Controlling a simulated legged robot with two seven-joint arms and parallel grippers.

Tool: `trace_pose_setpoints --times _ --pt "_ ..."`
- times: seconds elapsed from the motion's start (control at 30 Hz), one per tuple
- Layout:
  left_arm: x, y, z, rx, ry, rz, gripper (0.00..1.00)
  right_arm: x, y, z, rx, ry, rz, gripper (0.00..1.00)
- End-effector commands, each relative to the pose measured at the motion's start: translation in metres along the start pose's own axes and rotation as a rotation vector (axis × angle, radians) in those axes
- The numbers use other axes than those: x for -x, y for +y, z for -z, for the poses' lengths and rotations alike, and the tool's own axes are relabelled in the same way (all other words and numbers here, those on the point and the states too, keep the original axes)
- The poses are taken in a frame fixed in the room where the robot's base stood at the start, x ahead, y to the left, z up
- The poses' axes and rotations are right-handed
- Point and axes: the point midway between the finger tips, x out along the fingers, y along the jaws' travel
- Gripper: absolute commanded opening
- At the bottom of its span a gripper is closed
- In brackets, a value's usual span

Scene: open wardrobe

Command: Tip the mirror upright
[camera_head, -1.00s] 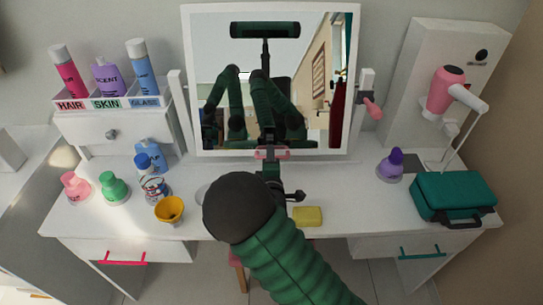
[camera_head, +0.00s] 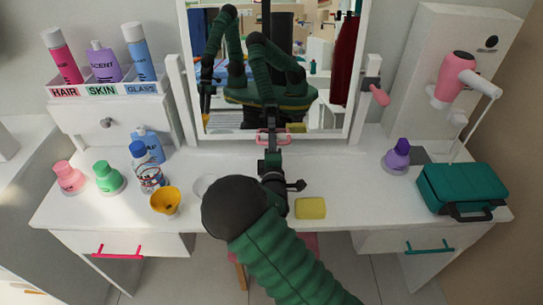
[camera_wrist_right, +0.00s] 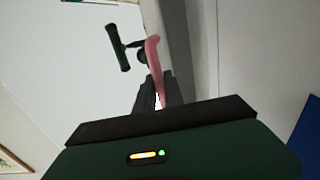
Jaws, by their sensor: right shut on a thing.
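The mirror (camera_head: 340,75) stands in a white frame between two posts at the back of the white vanity. Its top edge is cut off by the picture; its exact tilt is hard to tell. A pink handle (camera_head: 272,137) sits at its lower edge. My right gripper (camera_head: 272,150) reaches over the desk and is shut on this handle. In the right wrist view the pink handle (camera_wrist_right: 154,65) rises from between my dark fingers (camera_wrist_right: 158,97), beside the white frame. A pink knob (camera_head: 380,96) is on the right post. My left gripper shows only as part of my reflection.
Bottles stand in a labelled rack (camera_head: 105,92) at the left. Small bottles and a yellow cup (camera_head: 165,201) are on the left desk. A yellow sponge (camera_head: 310,208) lies close right of my arm. A purple bottle (camera_head: 397,157), teal case (camera_head: 462,190) and pink hairdryer (camera_head: 453,78) are at the right.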

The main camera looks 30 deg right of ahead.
Motion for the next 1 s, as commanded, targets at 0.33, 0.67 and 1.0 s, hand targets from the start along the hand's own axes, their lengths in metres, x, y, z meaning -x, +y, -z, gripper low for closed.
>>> trace_pose_setpoints --times 0.33,0.67,1.0 --pt "-0.022 0.0 -0.005 0.0 0.001 0.0 0.23 -0.038 -0.01 -0.005 0.001 -0.011 -0.069 0.0" --pt "-0.022 0.0 -0.005 0.0 0.0 0.0 0.23 -0.038 -0.01 -0.004 0.0 -0.007 -0.068 0.28" --pt "-0.021 0.0 -0.005 0.0 0.0 0.0 0.23 -0.037 -0.009 -0.001 0.001 -0.003 -0.066 0.34"
